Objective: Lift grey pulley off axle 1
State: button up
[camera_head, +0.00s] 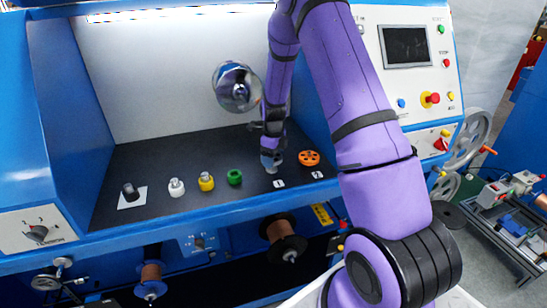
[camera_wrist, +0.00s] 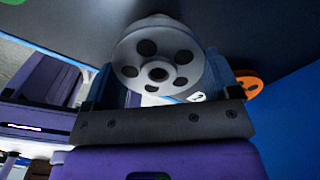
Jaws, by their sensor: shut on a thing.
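The grey pulley (camera_wrist: 158,60) is a pale disc with a ring of round holes, filling the middle of the wrist view. My gripper (camera_wrist: 161,86) is shut on it, with one blue finger at each side of its rim. In the head view my gripper (camera_head: 271,162) points down at the dark shelf (camera_head: 150,160), just behind the label 1 (camera_head: 278,183). There the pulley is mostly hidden by the gripper. Axle 1 is hidden, so I cannot tell whether the pulley is still around it.
An orange pulley (camera_head: 309,158) sits close to the right by label 2 (camera_head: 317,174). Green (camera_head: 234,177), yellow (camera_head: 206,181) and whitish (camera_head: 176,187) pieces stand to the left, with a dark one (camera_head: 130,192) beyond. A shiny round part (camera_head: 237,87) juts from the back wall.

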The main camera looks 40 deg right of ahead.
jog(key=shift+r, duration=0.1)
dwell(0.3)
jog(key=shift+r, duration=1.05)
jog(key=shift+r, duration=0.1)
notch_tip(320, 180, up, 4)
jog(key=shift+f, duration=0.1)
dwell(0.3)
dwell(0.4)
